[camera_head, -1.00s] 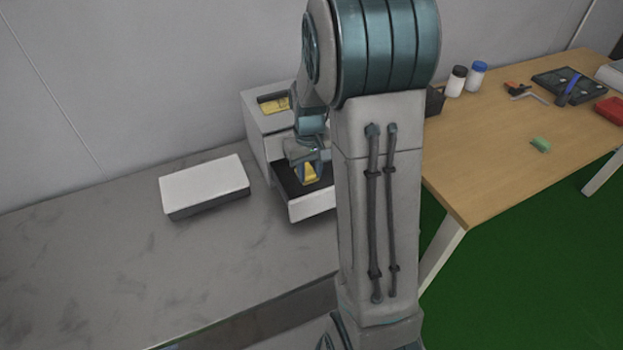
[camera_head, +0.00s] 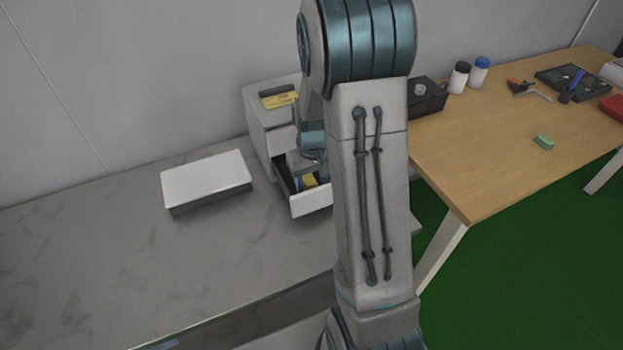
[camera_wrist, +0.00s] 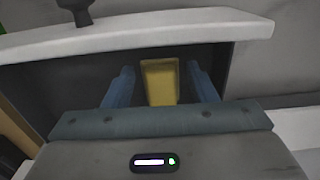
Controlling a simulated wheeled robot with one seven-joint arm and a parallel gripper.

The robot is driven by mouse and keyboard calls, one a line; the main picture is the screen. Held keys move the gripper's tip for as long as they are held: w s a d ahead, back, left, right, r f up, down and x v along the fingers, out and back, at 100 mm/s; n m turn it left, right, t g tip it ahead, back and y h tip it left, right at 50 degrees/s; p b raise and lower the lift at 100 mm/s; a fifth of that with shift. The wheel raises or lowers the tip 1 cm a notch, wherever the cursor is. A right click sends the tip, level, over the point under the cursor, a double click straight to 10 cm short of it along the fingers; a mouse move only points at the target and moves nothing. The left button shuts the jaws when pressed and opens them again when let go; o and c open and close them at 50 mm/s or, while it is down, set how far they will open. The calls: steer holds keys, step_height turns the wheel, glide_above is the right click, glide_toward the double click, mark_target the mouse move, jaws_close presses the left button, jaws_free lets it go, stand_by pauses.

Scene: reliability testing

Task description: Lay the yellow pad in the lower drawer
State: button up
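The yellow pad (camera_wrist: 159,82) lies inside the open lower drawer (camera_head: 312,204) of the small white cabinet (camera_head: 262,128). It also shows in the head view (camera_head: 309,181), partly hidden by my arm. In the wrist view my gripper (camera_wrist: 161,74) reaches down into the drawer. Its two blue fingers stand one on each side of the pad, with narrow dark gaps between them and the pad. The gripper looks open. The drawer's white front edge (camera_wrist: 150,32) with a dark knob crosses the top of the wrist view.
Another yellow item (camera_head: 281,101) lies on the cabinet's top. A white box (camera_head: 206,176) sits on the grey counter to the left. The wooden table (camera_head: 480,150) at right carries bottles, tools and a green block (camera_head: 543,142). The counter's front left is clear.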

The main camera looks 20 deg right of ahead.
mark_target(311, 184)
step_height(311, 184, up, 12)
steer(key=s+a+r+t, duration=0.1)
steer(key=s+a, duration=0.3)
steer(key=s, duration=0.4)
steer(key=s+a+r+t, duration=0.1)
steer(key=s+a+r, duration=0.2)
steer(key=s, duration=0.6)
steer(key=shift+s+a+r+m+t+p, duration=0.15)
steer(key=shift+a+r+m+t+p, duration=0.2)
steer(key=shift+r, duration=0.35)
